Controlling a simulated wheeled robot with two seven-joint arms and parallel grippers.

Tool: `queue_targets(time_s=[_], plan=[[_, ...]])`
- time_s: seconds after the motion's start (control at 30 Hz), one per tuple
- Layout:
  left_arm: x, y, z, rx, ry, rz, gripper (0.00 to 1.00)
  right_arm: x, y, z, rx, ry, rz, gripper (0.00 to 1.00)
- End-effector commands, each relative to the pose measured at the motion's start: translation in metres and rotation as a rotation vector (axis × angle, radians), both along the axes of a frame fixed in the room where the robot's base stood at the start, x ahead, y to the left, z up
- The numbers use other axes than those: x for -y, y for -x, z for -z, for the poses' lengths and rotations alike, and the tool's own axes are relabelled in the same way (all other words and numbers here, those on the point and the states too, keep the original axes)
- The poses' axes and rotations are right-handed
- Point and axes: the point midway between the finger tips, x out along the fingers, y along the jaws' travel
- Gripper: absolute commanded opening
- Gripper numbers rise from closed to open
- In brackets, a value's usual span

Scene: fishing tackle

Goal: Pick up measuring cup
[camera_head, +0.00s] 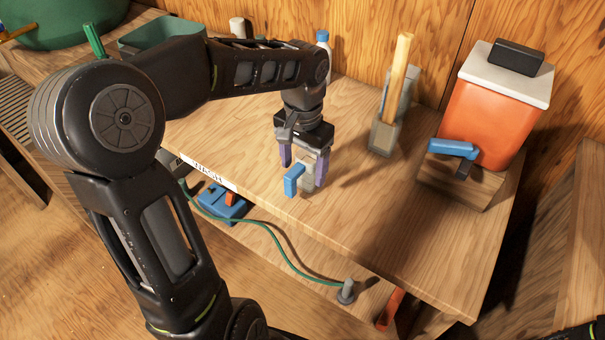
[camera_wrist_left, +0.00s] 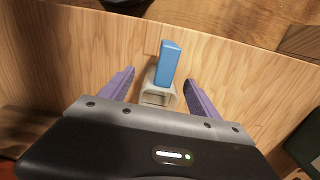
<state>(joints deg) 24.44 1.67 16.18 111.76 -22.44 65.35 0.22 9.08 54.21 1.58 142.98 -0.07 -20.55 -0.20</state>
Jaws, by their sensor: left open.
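The measuring cup (camera_head: 307,184) is a small pale grey cup with a blue handle, near the front edge of the wooden bench. My left gripper (camera_head: 304,176) points down over it, open, with its purple fingers on either side of the cup. In the left wrist view the cup (camera_wrist_left: 158,93) lies between the two fingers (camera_wrist_left: 158,88), with visible gaps on both sides. Its blue handle stretches away from the gripper's palm. My right gripper is not in view.
An orange container (camera_head: 492,115) with a white lid stands at the back right. A holder with an upright wooden stick (camera_head: 384,136) stands behind the cup. The bench's right front is clear.

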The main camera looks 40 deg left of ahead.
Motion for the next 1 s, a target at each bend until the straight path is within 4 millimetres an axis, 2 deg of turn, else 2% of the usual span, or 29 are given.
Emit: queue_targets(time_s=[0.2,0.33,0.97,1.0], plan=[[-0.001,0.001,0.032,-0.004,0.001,0.0,0.71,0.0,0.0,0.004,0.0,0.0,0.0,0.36],[-0.001,0.0,0.046,-0.002,0.0,0.0,0.71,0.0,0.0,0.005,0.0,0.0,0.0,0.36],[-0.001,0.0,0.047,0.0,0.0,0.0,0.71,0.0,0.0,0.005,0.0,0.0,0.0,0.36],[-0.001,0.0,0.047,0.0,0.0,0.0,0.68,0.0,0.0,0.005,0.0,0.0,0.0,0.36]])
